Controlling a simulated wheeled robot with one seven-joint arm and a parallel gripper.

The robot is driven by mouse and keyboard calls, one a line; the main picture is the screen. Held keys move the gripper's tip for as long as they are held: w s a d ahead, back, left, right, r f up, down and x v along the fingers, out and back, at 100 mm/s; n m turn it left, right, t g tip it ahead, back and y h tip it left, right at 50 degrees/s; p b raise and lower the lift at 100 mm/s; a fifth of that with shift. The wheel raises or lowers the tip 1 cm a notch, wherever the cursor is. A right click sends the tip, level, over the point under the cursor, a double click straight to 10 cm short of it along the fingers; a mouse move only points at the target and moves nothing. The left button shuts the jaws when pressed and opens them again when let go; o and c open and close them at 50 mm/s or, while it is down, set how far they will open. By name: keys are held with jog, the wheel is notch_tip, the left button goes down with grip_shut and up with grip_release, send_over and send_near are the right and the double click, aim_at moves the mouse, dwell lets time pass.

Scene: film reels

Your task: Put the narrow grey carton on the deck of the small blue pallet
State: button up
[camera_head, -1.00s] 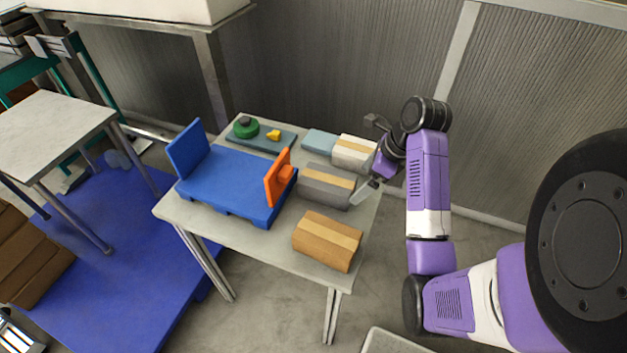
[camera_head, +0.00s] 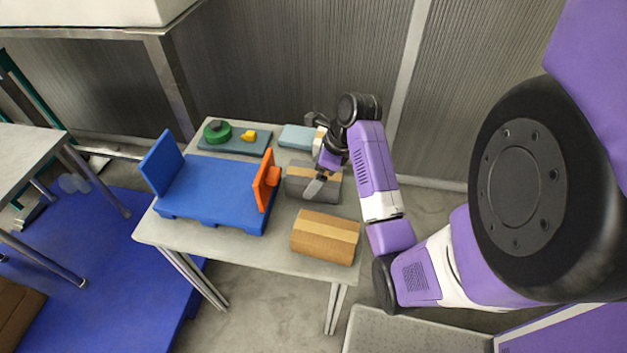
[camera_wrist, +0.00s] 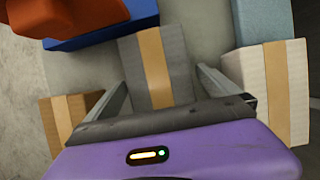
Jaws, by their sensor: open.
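The narrow grey carton (camera_head: 297,183), with a tan tape strip, lies on the table right of the orange panel. In the wrist view the grey carton (camera_wrist: 180,62) shows between my two fingers. My gripper (camera_head: 316,186) is open and hangs at the carton's right part in the head view, hiding some of it. In the wrist view my gripper (camera_wrist: 163,82) has a finger on each side of the carton; I cannot tell whether they touch it. The small blue pallet (camera_head: 212,188) lies left of the carton, its deck bare, with an upright blue panel at its left end.
The orange panel (camera_head: 266,181) stands upright at the pallet's right end, between deck and carton. A brown carton (camera_head: 325,238) is in front. A white carton (camera_wrist: 272,85) and pale blue box (camera_head: 298,137) are behind. A tray (camera_head: 235,143) with green and yellow things lies at the back.

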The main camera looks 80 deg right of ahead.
aim_at(310, 173)
jog(key=x, duration=0.3)
jog(key=shift+f, duration=0.1)
jog(key=c, duration=1.9)
notch_tip(310, 173, up, 10)
jog(key=shift+w+f+p, duration=0.1)
jog(key=shift+f+p, duration=0.05)
jog(key=shift+p, duration=0.25)
notch_tip(310, 173, up, 10)
jog(key=p, duration=0.8)
jog(key=shift+d, duration=0.1)
